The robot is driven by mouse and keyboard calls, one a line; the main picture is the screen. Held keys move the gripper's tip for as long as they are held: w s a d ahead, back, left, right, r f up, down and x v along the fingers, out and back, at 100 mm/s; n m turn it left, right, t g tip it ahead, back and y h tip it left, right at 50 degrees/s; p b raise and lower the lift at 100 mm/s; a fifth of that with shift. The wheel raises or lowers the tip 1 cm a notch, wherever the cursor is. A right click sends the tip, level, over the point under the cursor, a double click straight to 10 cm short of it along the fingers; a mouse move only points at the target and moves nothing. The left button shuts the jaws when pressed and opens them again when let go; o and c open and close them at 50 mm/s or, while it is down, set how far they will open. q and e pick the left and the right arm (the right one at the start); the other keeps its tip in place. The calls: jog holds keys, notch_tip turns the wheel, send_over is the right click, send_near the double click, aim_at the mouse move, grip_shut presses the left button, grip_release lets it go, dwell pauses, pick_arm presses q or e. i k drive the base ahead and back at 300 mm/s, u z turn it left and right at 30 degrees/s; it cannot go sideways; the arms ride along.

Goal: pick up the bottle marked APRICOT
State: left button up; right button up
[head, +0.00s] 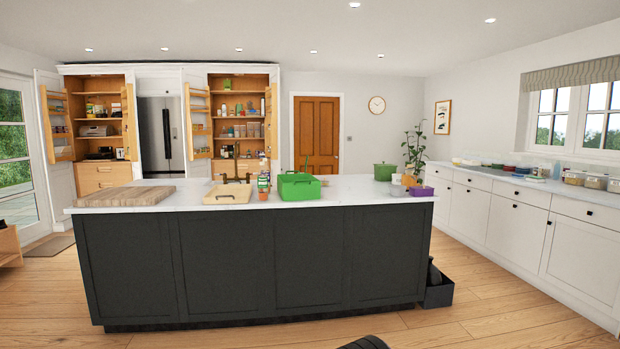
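I cannot make out a bottle marked APRICOT; any labels are too small to read at this distance. Two tall open pantry cupboards stand at the back, the left one (101,108) and the right one (239,101). Their shelves hold jars, packets and other small items. Racks are on the open doors: one on the far left door (58,122) and one on the right cupboard's left door (199,121). Small items stand in these racks, too small to identify. Neither of my grippers is in view.
A dark island (258,265) with a white top spans the middle, between me and the cupboards. On it are a wooden board (126,196), a cream tray (228,193), a green crate (299,187) and a green pot (385,172). A dark box (438,291) stands at its right end. Floor is clear in front.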

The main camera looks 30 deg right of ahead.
aim_at(262, 176)
jog(key=z, duration=0.55)
jog(key=i, duration=2.15)
jog(key=z, duration=0.15)
